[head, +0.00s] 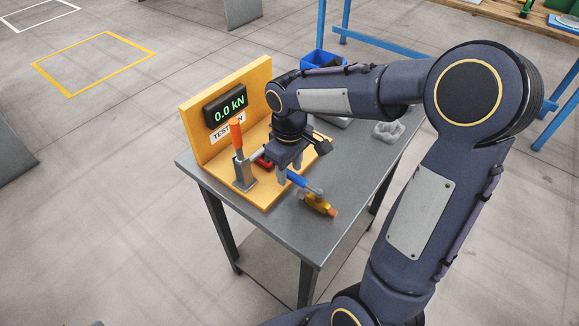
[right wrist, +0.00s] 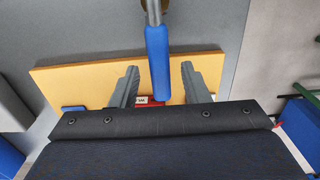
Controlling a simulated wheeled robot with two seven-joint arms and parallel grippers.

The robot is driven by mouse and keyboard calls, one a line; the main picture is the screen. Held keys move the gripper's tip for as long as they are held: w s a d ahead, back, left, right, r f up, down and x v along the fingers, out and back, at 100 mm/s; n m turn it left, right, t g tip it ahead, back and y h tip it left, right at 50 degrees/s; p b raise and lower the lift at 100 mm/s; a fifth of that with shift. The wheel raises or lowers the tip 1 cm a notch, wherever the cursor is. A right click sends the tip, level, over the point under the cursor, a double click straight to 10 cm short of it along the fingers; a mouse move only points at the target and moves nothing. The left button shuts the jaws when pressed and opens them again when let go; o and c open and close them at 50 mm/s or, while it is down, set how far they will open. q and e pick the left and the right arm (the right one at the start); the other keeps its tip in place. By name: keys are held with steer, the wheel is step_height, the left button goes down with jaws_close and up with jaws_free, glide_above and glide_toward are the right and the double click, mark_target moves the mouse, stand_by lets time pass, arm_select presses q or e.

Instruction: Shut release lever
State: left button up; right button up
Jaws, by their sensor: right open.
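A yellow test stand (head: 188,119) stands on a grey table. A lever with a blue grip (head: 297,178) sits at its front right, with a metal shaft and a brass-coloured body (head: 318,204) beside it. My right gripper (head: 289,176) is open and reaches down over the stand at the blue grip. In the right wrist view the blue grip (right wrist: 158,60) lies between the two spread grey fingers (right wrist: 158,85); I cannot tell whether either finger touches it. No label marks which lever is the release lever. My left gripper is out of view.
An upright orange-handled lever (head: 236,135) on a grey clamp stands left of my gripper. A red part (head: 263,162) lies between. A display (head: 226,106) reads 0.0 kN. A grey moulded piece (head: 388,131) lies at the table's right; the front table top (head: 290,232) is clear.

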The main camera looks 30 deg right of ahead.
jaws_close()
steer(key=shift+d, duration=0.1)
stand_by(0.3)
